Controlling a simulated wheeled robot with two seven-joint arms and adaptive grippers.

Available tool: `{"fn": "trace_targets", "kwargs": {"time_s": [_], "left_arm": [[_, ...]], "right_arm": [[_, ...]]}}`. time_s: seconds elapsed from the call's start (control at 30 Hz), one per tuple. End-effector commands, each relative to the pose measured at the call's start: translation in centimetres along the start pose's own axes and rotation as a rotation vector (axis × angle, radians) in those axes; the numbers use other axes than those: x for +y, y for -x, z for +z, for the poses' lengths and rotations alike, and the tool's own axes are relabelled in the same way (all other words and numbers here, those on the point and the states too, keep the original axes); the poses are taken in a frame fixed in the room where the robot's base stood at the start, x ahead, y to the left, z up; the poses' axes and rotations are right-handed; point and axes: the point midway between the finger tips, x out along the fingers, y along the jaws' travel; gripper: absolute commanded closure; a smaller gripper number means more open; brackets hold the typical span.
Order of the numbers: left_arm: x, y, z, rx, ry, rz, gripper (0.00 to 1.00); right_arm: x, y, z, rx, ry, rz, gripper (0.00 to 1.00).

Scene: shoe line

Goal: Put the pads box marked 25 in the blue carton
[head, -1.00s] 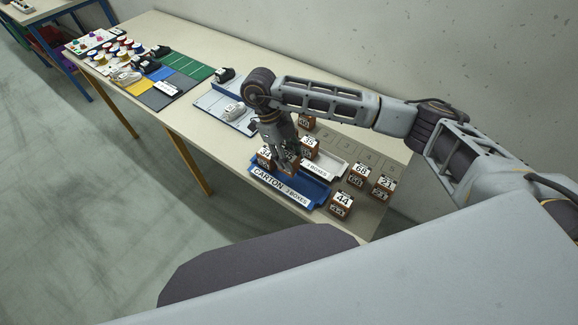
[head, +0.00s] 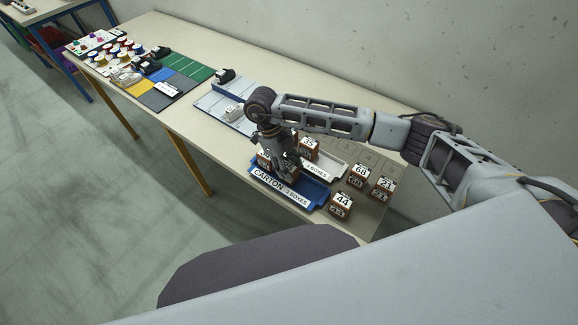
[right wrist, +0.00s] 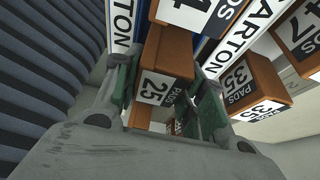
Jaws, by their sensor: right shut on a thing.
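The pads box marked 25 (right wrist: 165,65) is brown with a white label and sits between the fingers of my right gripper (right wrist: 165,100). In the head view my right gripper (head: 284,172) points down over the left part of the blue carton (head: 313,191) and largely hides the held box. The carton is a low blue tray with a white label on its front. Another brown box (head: 263,158) shows at its left end, beside the gripper. I cannot tell whether the held box touches the carton floor. My left gripper is not in view.
A white carton (head: 338,169) stands just behind the blue one, with a box marked 35 (head: 309,144) at its left. Boxes marked 44 (head: 341,206), 68 (head: 358,176) and 21 (head: 383,188) stand to the right. The carton's right part looks free.

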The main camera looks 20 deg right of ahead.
Motion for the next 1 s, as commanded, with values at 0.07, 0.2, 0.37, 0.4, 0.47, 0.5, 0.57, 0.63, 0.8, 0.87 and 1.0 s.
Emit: {"fn": "trace_targets", "kwargs": {"time_s": [0.07, 0.2, 0.37, 0.4, 0.47, 0.5, 0.57, 0.63, 0.8, 0.87, 1.0], "left_arm": [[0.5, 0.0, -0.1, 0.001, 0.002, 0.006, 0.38], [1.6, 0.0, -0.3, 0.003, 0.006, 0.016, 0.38], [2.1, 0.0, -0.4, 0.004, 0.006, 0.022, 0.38], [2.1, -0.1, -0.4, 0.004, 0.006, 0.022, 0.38], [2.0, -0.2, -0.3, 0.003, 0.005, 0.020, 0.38], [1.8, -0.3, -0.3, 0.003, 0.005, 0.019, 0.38], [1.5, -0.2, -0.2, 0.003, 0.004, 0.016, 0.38], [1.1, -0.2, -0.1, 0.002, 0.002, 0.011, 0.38], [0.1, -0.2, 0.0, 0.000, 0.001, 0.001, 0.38], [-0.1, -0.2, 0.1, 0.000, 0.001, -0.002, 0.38], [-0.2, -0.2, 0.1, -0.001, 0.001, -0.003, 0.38]], "right_arm": [[0.0, -0.2, 0.1, -0.001, 0.000, 0.000, 0.84], [0.0, -0.2, 0.1, -0.001, 0.000, 0.000, 0.84], [0.0, -0.3, 0.1, -0.001, 0.000, 0.000, 0.84], [0.0, -0.4, 0.2, -0.001, 0.000, 0.000, 0.84], [0.0, -0.5, 0.2, -0.001, 0.000, 0.000, 0.84], [0.0, -0.5, 0.2, -0.001, 0.000, 0.000, 0.84], [0.0, -0.5, 0.2, -0.001, 0.000, 0.000, 0.54], [0.0, -0.5, 0.2, -0.001, 0.000, 0.000, 0.45], [0.0, -0.5, 0.2, -0.001, 0.000, 0.001, 0.38], [0.0, -0.5, 0.2, -0.001, 0.000, 0.001, 0.38], [0.0, -0.5, 0.2, 0.000, 0.000, 0.001, 0.38]]}}
